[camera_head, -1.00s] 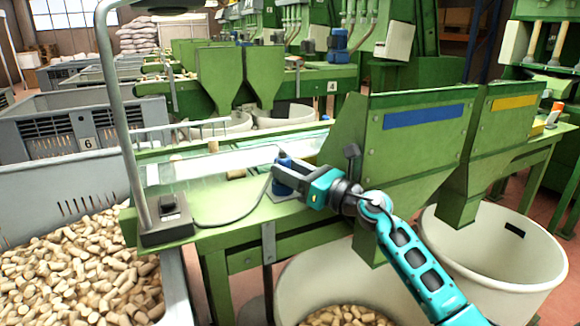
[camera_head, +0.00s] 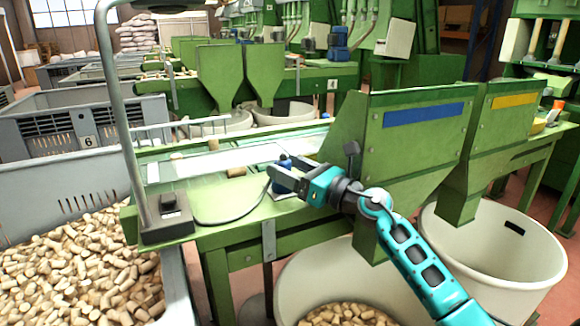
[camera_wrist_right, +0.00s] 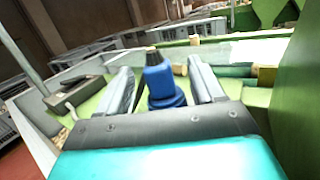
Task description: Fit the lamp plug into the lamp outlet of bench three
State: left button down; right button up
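The blue lamp plug (camera_wrist_right: 157,80) with a dark top shows in the right wrist view, tilted a little. It sits over a wider blue base, the lamp outlet (camera_wrist_right: 166,101). I cannot tell how deep it sits. In the head view the blue outlet (camera_head: 285,184) stands on the green bench edge, partly hidden by my right gripper (camera_head: 281,175). In the wrist view my right gripper (camera_wrist_right: 163,86) has its fingers apart on either side of the plug, with gaps showing. The grey lamp (camera_head: 125,120) stands on a dark base; its cable (camera_head: 225,219) runs to the gripper. My left gripper is not in view.
A grey bin (camera_head: 85,180) of corks is at the left. A green hopper (camera_head: 410,140) with a blue label stands right of the gripper. White tubs (camera_head: 520,245) are below. Corks (camera_head: 237,171) lie on the pale belt (camera_head: 225,157).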

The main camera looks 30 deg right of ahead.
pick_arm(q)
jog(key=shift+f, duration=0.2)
pick_arm(e)
jog(key=shift+o, duration=0.2)
jog(key=shift+g, duration=0.4)
jog(key=f, duration=0.5)
jog(key=shift+s+a, duration=0.1)
jog(key=shift+a, duration=0.25)
jog(key=r+p, duration=0.2)
jog(key=r, duration=0.2)
jog(key=r+p, duration=0.2)
jog(key=r, duration=0.3)
jog(key=r+p, duration=0.2)
jog(key=r, duration=0.2)
jog(key=shift+w+d+r, duration=0.2)
jog(key=shift+w+d, duration=0.05)
notch_tip(320, 180, up, 11)
jog(key=p, duration=0.5)
send_over(289, 191)
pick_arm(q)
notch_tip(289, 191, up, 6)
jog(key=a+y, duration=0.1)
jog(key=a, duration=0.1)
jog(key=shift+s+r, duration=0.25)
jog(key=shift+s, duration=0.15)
pick_arm(e)
jog(key=shift+w+d+r+t, duration=0.3)
jog(key=shift+w+t, duration=0.05)
jog(key=shift+t, duration=0.05)
